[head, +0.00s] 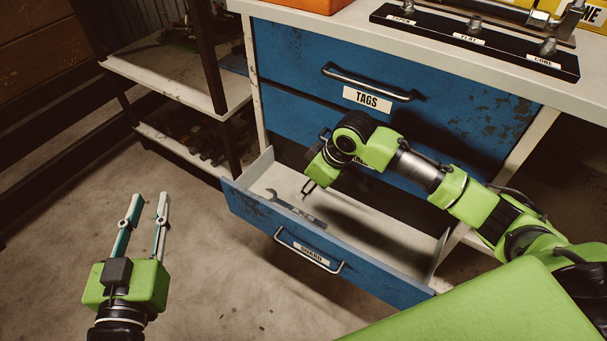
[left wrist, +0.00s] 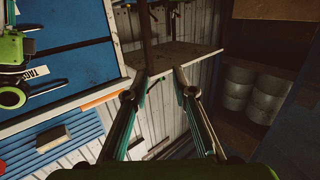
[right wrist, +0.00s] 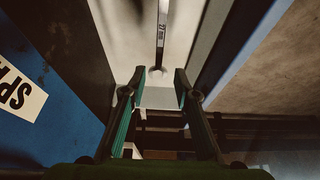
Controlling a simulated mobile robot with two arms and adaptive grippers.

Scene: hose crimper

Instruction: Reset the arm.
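My right arm reaches in from the right in the head view. Its gripper (head: 309,188) points down over the open drawer (head: 385,235). In the right wrist view the right gripper's fingers (right wrist: 160,75) are apart with nothing held. A wrench (right wrist: 162,30) marked 27mm lies on the drawer floor beyond them; it also shows in the head view (head: 296,209). My left gripper (head: 148,197) is open and empty, above the floor left of the drawer. Its parted fingers (left wrist: 162,72) also show in the left wrist view.
A closed blue drawer labelled TAGS (head: 430,110) is above the open one. The bench top holds a black rack (head: 475,42) with metal pieces. A shelf (head: 170,80) stands left of the cabinet. Bare floor (head: 60,225) surrounds my left gripper. Barrels (left wrist: 250,90) show in the left wrist view.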

